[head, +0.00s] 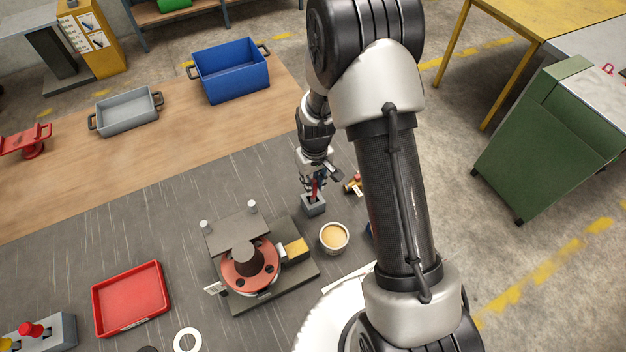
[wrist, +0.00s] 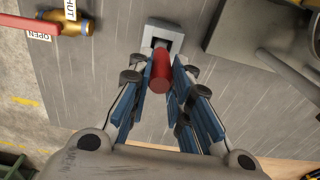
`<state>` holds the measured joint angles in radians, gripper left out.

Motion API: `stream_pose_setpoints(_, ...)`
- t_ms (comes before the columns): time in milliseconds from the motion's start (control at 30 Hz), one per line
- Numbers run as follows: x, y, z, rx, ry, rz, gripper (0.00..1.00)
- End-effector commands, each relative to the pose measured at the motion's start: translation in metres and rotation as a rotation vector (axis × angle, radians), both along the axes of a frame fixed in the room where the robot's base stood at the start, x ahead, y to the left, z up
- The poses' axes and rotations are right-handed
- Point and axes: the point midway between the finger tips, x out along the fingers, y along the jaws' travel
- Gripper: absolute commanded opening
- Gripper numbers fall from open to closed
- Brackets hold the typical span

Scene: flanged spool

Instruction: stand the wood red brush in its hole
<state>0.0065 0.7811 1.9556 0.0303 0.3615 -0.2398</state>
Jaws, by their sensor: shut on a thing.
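The red brush (wrist: 160,72) is between the fingers of my gripper (wrist: 161,88) in the wrist view, its red handle pointing toward the camera. My gripper (head: 314,184) is shut on it. In the head view a little red of the brush (head: 315,187) shows below the fingers, just above the grey block with the square hole (head: 313,206). This block also shows beyond the brush in the wrist view (wrist: 163,31), with a dark opening. The brush's lower end is hidden; I cannot tell whether it is inside the hole.
A cup with tan contents (head: 333,238) stands close to the block's lower right. A brass valve (head: 353,184) lies to its right. The fixture with the red flanged spool (head: 250,263) is to the lower left. A red tray (head: 130,298) lies farther left.

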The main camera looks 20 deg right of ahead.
Motion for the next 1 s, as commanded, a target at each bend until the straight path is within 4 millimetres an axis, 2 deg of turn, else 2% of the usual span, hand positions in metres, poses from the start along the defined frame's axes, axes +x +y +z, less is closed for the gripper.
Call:
stream_pose_setpoints(233, 0.0003, 0.0, -0.0005, 0.0, -0.001, 0.0, 0.0)
stream_pose_setpoints(267, 0.0003, 0.0, -0.0004, 0.0, -0.001, 0.0, 0.19)
stream_pose_setpoints(600, 0.0003, 0.0, -0.0004, 0.0, -0.001, 0.0, 0.42)
stream_pose_setpoints(867, 0.0002, 0.0, -0.0005, 0.0, -0.001, 0.0, 0.42)
stream_pose_setpoints(1000, 0.0009, 0.0, 0.0061, 0.0, -0.004, 0.0, 0.42)
